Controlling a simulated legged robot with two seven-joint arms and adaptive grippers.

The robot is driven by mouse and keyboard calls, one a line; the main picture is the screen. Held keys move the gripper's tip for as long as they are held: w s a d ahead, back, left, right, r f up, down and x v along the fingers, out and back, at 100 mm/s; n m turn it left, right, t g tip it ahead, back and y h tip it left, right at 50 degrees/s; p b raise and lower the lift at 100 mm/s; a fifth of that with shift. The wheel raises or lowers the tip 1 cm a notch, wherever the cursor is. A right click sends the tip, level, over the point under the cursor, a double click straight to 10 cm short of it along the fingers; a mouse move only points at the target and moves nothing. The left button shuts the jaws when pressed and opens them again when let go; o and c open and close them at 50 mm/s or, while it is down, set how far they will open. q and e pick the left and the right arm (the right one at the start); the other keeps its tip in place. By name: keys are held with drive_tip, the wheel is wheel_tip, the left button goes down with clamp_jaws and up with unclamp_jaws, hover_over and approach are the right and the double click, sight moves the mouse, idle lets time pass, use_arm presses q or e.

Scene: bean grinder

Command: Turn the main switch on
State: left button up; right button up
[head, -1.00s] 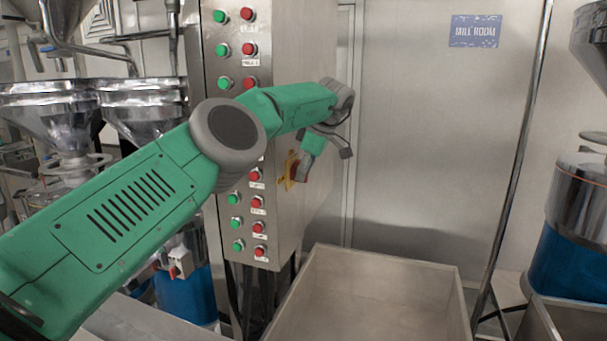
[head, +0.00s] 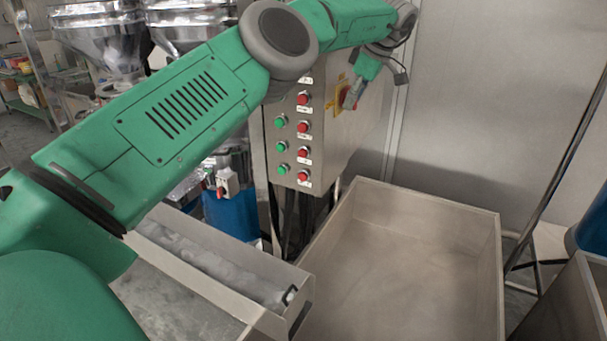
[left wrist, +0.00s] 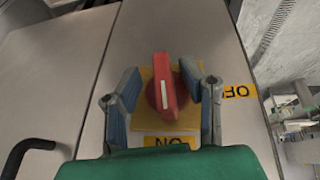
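The main switch is a red rotary knob (left wrist: 164,85) with a white line, on a yellow plate (left wrist: 148,124). In the left wrist view its handle runs nearly upright, its lower end towards the yellow ON label (left wrist: 167,143). A yellow OFF label (left wrist: 240,91) is to its right. My left gripper (left wrist: 164,103) is open, one finger on each side of the knob; firm contact is not visible. In the head view the left gripper (head: 353,97) is at the cabinet's side, partly covering the yellow plate (head: 342,92). My right gripper is not in view.
The steel control cabinet (head: 330,150) carries red and green buttons (head: 303,126) on its front. An open steel bin (head: 400,270) stands below and right of it. A steel trough (head: 215,265) is at lower left. Steel hoppers (head: 100,45) stand behind my left arm.

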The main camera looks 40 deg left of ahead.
use_arm(q)
drive_tip(key=shift+s+f+t, duration=0.1)
drive_tip(key=shift+t, duration=0.2)
